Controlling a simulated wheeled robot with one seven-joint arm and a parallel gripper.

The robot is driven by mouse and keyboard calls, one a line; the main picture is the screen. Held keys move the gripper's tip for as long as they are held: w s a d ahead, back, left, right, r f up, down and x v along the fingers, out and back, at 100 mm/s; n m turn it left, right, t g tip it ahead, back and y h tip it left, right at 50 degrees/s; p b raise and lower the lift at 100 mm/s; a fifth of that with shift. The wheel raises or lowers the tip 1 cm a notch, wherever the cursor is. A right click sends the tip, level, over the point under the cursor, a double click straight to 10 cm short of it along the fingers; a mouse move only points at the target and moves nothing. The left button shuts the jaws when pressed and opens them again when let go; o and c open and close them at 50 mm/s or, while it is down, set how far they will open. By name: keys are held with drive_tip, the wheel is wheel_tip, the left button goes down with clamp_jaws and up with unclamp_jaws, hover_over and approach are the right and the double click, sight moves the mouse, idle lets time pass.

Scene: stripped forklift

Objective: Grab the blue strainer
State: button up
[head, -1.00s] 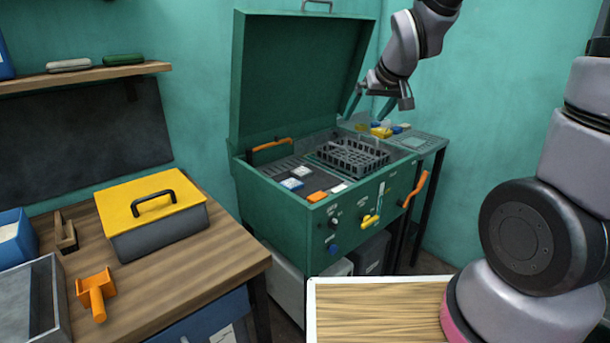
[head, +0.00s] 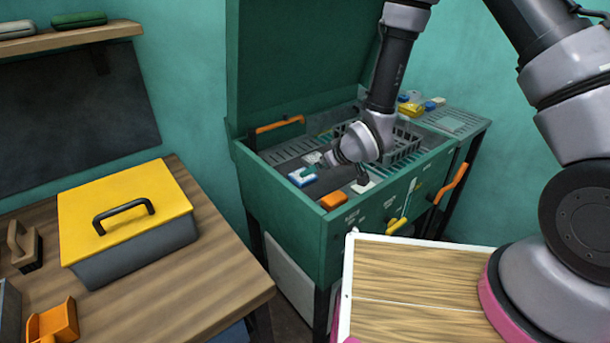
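My gripper (head: 331,160) is low inside the open green machine (head: 290,208), near its left-middle part. Its fingers are small and partly hidden by my wrist, so I cannot tell whether they are open or shut. A small blue-and-white item (head: 302,178) lies just left of and below my gripper; I cannot tell if it is the blue strainer or if they touch. No other thing shows clearly as a blue strainer. A dark grey slotted basket (head: 405,147) stands in the machine behind my wrist, partly covered by it.
An orange block (head: 333,201) sits at the machine's front edge. Small yellow and blue items (head: 412,105) lie at the back right. The raised green lid (head: 290,60) stands behind my arm. A yellow-lidded box (head: 125,205) is on the wooden table (head: 205,262) at left.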

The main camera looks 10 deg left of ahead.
sight(306, 178)
drive_tip(key=x, duration=0.8)
drive_tip(key=shift+s+f, duration=0.1)
drive_tip(key=c, duration=1.4)
